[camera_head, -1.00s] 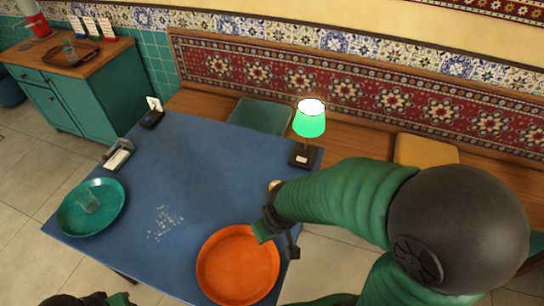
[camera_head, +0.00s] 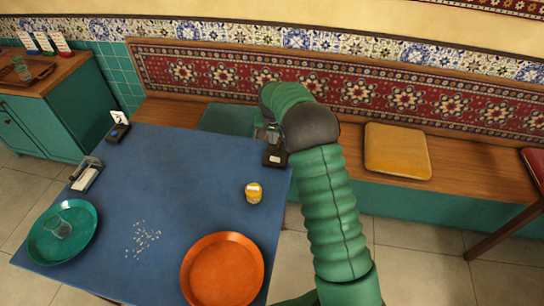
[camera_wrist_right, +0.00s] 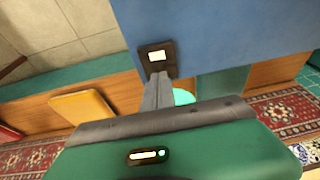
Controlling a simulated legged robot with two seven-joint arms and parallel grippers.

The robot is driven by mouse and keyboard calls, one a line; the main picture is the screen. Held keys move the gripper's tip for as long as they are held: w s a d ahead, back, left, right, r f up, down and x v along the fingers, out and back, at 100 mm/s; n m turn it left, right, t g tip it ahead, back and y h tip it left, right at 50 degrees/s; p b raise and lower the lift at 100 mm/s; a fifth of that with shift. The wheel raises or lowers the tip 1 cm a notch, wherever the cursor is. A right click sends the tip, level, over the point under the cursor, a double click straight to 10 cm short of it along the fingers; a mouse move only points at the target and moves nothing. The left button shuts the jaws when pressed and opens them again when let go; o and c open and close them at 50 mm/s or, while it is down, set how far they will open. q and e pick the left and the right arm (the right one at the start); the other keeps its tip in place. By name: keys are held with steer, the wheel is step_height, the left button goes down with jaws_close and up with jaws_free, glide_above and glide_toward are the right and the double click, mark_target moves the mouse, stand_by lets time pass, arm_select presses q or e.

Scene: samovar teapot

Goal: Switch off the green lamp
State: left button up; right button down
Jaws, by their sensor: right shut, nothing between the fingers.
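The lamp's dark base (camera_head: 275,157) with a white patch stands at the table's far right corner. It also shows in the right wrist view (camera_wrist_right: 146,64). My right arm hides the shade in the head view. A bright green sliver of the shade (camera_wrist_right: 183,97) shows beside the fingers in the right wrist view. Whether the lamp is lit is hard to tell from this sliver. My right gripper (camera_wrist_right: 158,77) is shut and empty, its fingertips at the edge of the base. Contact cannot be told. My left gripper is out of view.
The blue table (camera_head: 190,180) holds an orange tray (camera_head: 222,270), a teal tray (camera_head: 88,238) with a glass, a yellow-topped jar (camera_head: 253,193), white crumbs and a napkin holder (camera_head: 86,174). The bench (camera_head: 350,150) with a yellow cushion (camera_head: 397,151) stands behind.

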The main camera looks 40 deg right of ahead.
steer(key=shift+r, duration=0.15)
steer(key=p, duration=0.1)
glide_toward(272, 160)
steer(key=x, duration=0.6)
steer(key=shift+w+d, duration=0.1)
steer(key=shift+d, duration=0.1)
steer(key=shift+f, duration=0.3)
